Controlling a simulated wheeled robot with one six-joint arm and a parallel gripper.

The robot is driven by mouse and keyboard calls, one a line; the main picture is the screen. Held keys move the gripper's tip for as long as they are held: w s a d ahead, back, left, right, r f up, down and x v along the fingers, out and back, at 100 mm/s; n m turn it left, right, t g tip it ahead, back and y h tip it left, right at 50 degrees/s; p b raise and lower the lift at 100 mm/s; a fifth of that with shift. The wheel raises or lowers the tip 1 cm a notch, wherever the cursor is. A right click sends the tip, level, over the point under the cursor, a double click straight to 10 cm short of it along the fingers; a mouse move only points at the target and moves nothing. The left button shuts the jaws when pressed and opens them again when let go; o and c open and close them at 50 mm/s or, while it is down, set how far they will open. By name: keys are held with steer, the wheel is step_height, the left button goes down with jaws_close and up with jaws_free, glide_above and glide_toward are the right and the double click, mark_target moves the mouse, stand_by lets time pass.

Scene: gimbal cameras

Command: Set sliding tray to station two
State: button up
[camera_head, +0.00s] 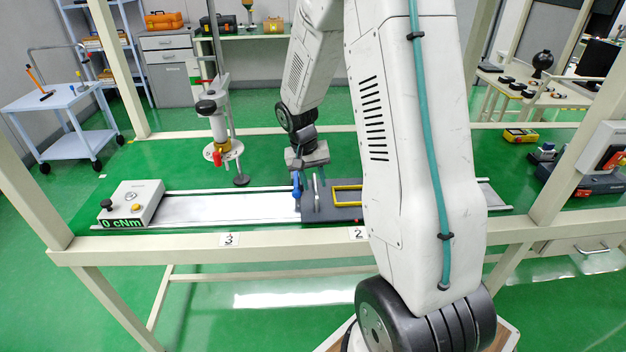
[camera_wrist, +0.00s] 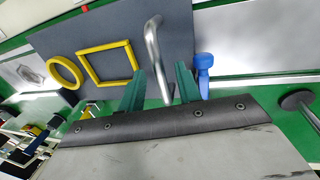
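The sliding tray (camera_head: 340,214) is a dark grey plate on a silver rail (camera_head: 225,208). It shows in the wrist view (camera_wrist: 185,20) with a bent metal handle (camera_wrist: 153,50), a blue lever (camera_wrist: 204,75), a yellow square frame (camera_wrist: 105,63) and a yellow ring (camera_wrist: 64,72). In the head view, the tray's left end lies between labels 3 (camera_head: 229,240) and 2 (camera_head: 357,233); my arm hides its right part. My gripper (camera_head: 318,183) is over the tray's left part. In the wrist view its green fingers (camera_wrist: 161,90) are open, one on each side of the handle, with gaps visible.
A control box (camera_head: 132,203) reading 0 cNm stands at the rail's left end. A vertical tool (camera_head: 217,125) on a stand (camera_head: 241,180) is behind the rail. The rail between box and tray is bare. A bench post (camera_head: 575,120) is on the right.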

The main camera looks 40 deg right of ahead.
step_height(320, 180, up, 8)
steer(key=w+a, duration=0.1)
steer(key=shift+f, duration=0.15)
steer(key=shift+a, duration=0.1)
stand_by(0.6)
steer(key=s+a+r+n+t, duration=0.1)
steer(key=s+a+r+n, duration=0.1)
steer(key=s+a+r, duration=0.2)
steer(key=s+a+r+n+t+y, duration=0.1)
steer(key=s+a+r+n, duration=0.2)
steer(key=s, duration=1)
steer(key=s+a+r+n, duration=0.2)
steer(key=s+a+r, duration=0.5)
steer(key=a, duration=0.4)
steer(key=shift+s+a+r+t+y, duration=0.25)
steer(key=shift+s+t+y, duration=0.15)
steer(key=shift+s, duration=0.5)
